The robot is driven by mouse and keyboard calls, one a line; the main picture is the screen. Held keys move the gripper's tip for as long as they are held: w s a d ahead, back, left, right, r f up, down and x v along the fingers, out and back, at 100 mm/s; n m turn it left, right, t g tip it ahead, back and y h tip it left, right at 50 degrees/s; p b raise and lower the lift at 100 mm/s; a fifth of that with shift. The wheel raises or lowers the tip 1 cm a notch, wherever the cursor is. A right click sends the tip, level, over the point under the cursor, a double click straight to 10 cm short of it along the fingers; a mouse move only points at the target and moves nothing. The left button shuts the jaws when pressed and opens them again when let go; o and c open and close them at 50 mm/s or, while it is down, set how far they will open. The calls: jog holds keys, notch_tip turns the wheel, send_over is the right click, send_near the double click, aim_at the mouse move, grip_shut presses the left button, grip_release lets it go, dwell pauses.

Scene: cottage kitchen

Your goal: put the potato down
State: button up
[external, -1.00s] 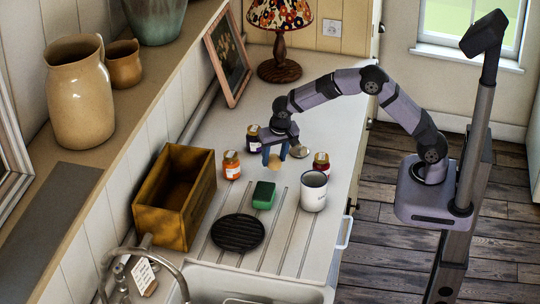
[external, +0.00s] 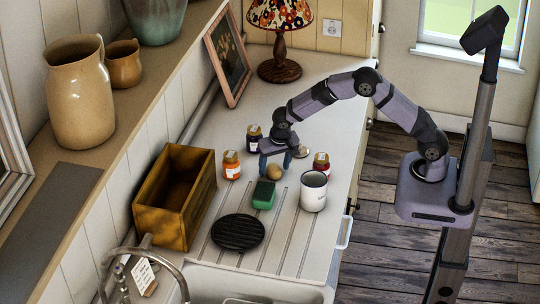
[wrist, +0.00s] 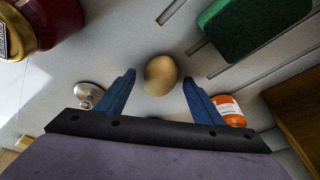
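The potato (external: 274,172) is small, round and tan-brown, and appears to rest on the pale counter behind the green sponge. In the wrist view the potato (wrist: 160,75) lies between my two blue fingertips, with a visible gap on each side. My gripper (external: 275,163) is low over the counter with its fingers spread to either side of the potato. My gripper (wrist: 158,80) is open and does not grip it. The potato's underside is hidden.
Close by are a green sponge (external: 263,195), a white mug (external: 313,192), an orange jar (external: 231,166), a dark jar (external: 254,138), a red jar (external: 321,163) and a metal object (external: 301,152). A wooden crate (external: 175,228) and black trivet (external: 237,247) stand nearer the sink.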

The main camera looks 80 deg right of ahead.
aim_at(277, 177)
jog(key=b+v, duration=0.3)
jog(key=v, duration=0.9)
jog(key=shift+r, duration=0.2)
jog(key=shift+w, duration=0.1)
